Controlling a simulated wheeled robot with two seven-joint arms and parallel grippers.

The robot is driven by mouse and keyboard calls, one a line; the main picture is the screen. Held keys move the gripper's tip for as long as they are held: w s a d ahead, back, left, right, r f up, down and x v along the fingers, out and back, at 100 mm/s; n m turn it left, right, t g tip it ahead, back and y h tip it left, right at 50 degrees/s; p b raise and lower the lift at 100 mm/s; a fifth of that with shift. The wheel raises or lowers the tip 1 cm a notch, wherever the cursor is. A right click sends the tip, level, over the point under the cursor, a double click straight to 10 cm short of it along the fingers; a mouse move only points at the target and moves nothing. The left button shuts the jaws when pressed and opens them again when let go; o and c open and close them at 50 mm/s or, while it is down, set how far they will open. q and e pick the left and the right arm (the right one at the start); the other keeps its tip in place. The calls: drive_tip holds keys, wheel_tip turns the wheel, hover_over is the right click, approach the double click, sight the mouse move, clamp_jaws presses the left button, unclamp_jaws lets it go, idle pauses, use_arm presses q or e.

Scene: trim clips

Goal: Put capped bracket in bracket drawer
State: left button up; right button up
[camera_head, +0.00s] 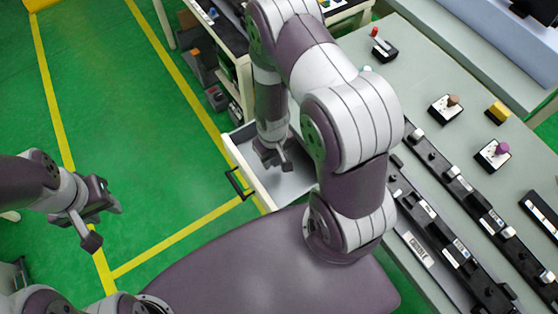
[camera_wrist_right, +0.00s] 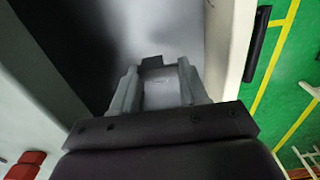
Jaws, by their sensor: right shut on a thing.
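The open drawer (camera_head: 262,190), white-walled with a pale floor, is pulled out beside the bench. In the right wrist view the drawer's front wall (camera_wrist_right: 232,50) is at the right. My right gripper (camera_head: 276,160) points down over the drawer. In the right wrist view the right gripper (camera_wrist_right: 160,88) is shut on a pale piece with a dark part at its far end, seemingly the capped bracket (camera_wrist_right: 160,92); the fingers hide its sides. I cannot tell whether it touches the drawer floor. My left gripper (camera_head: 103,224) is open and empty over the green floor.
The drawer's black handle (camera_head: 236,184) faces left. The grey bench (camera_head: 415,80) holds several small fixtures and long black rails (camera_head: 460,185) at the right. A shelf unit (camera_head: 222,75) stands behind the drawer. The green floor (camera_head: 150,170) at the left is clear.

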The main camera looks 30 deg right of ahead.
sight(275, 164)
drive_tip(key=f, duration=0.4)
drive_tip(key=shift+d+f+b, duration=0.25)
drive_tip(key=shift+d+b, duration=0.1)
drive_tip(key=shift+a, duration=0.2)
drive_tip(key=shift+f, duration=0.2)
drive_tip(key=o, duration=1.2)
drive_tip(key=shift+d+r, duration=0.1)
